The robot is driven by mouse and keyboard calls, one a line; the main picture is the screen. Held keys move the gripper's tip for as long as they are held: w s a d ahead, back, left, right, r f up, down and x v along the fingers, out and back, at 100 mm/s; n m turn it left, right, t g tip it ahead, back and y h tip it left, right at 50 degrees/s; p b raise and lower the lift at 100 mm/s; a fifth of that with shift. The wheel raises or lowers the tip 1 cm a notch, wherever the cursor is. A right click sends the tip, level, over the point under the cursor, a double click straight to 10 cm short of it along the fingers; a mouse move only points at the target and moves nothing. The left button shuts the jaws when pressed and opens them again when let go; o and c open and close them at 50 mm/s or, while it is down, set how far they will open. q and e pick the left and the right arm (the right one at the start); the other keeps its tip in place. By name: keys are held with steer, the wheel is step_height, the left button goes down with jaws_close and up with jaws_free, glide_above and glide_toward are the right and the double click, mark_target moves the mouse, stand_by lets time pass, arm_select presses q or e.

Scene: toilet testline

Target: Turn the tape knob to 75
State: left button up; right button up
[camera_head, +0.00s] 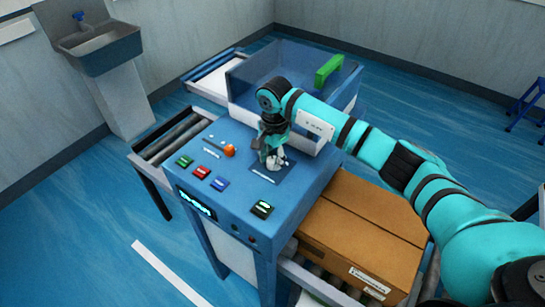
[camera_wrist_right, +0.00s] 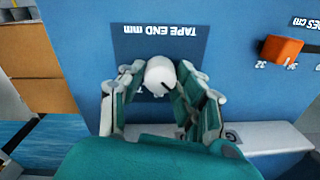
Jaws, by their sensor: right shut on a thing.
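The tape knob (camera_wrist_right: 160,75) is white and round with a dark pointer line, on a dark blue plate labelled "TAPE END mm" (camera_wrist_right: 160,32), which appears upside down in the right wrist view. My right gripper (camera_wrist_right: 158,85) is shut on the knob, with a finger on each side of it. In the head view my right gripper (camera_head: 272,160) reaches down onto the top of the blue machine panel (camera_head: 240,185). The scale numbers around the knob are mostly hidden by the fingers, so I cannot read its setting. My left gripper is not in view.
An orange knob (camera_head: 229,150) sits beside the plate. Green (camera_head: 184,161), red (camera_head: 202,172) and blue (camera_head: 220,184) buttons line the panel. A clear guard with a green handle (camera_head: 328,70) stands behind my gripper. A cardboard box (camera_head: 360,240) lies on the right conveyor.

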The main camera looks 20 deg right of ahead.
steer(key=shift+c, duration=0.2)
steer(key=m+b, duration=0.3)
steer(key=shift+f, duration=0.15)
steer(key=m+b, duration=0.4)
steer(key=m, duration=0.1)
steer(key=shift+w, duration=0.1)
steer(key=m+b, duration=0.2)
steer(key=m, duration=0.3)
steer(key=m+b, duration=0.1)
steer(key=m, duration=0.1)
steer(key=m+b, duration=0.1)
steer(key=m, duration=0.1)
steer(key=shift+r+m+h, duration=0.2)
steer(key=shift+m+h, duration=0.1)
steer(key=shift+m, duration=0.1)
steer(key=o, duration=1.1)
steer(key=shift+o, duration=0.2)
